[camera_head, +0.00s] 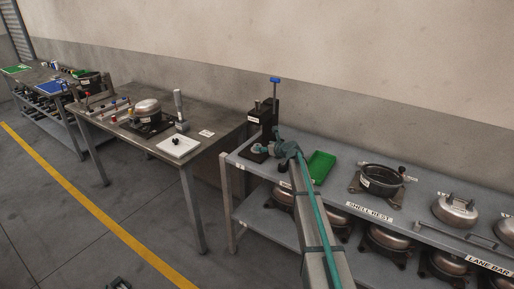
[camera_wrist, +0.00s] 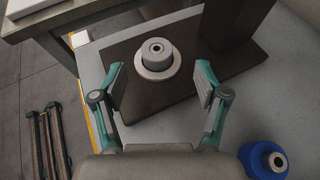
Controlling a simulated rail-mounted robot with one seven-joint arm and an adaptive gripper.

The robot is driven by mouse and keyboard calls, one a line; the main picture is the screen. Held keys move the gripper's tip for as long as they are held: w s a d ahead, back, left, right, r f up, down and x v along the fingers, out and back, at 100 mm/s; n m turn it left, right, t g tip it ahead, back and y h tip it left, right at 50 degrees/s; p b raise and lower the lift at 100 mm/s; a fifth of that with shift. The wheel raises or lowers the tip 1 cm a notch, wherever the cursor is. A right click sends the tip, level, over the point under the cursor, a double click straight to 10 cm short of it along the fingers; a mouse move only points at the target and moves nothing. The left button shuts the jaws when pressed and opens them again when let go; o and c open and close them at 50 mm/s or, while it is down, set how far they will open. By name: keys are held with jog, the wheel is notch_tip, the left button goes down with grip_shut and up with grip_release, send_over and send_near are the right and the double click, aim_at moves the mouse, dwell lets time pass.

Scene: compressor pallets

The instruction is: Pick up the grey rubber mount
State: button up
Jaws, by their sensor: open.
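In the wrist view a grey round mount (camera_wrist: 156,50) with a dark centre hole stands upright on a pale disc (camera_wrist: 151,71), on a dark brown plate (camera_wrist: 140,100). My gripper (camera_wrist: 160,84) is open, with its two teal and grey fingers apart. The mount lies beyond the fingertips, roughly centred between them in the picture. Nothing is between the fingers. In the head view my gripper (camera_head: 272,150) is low over the base of the black press (camera_head: 262,118), and the mount is too small or hidden there to make out clearly.
A blue round part (camera_wrist: 258,158) with a pale centre sits at lower right in the wrist view. A green tray (camera_head: 320,166) and an open compressor shell (camera_head: 382,180) stand to the right on the bench.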

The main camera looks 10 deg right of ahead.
jog(key=shift+p+x, duration=1.2)
jog(key=shift+x, duration=1.95)
jog(key=shift+s+a, duration=0.15)
jog(key=shift+a, duration=0.05)
jog(key=c, duration=1.2)
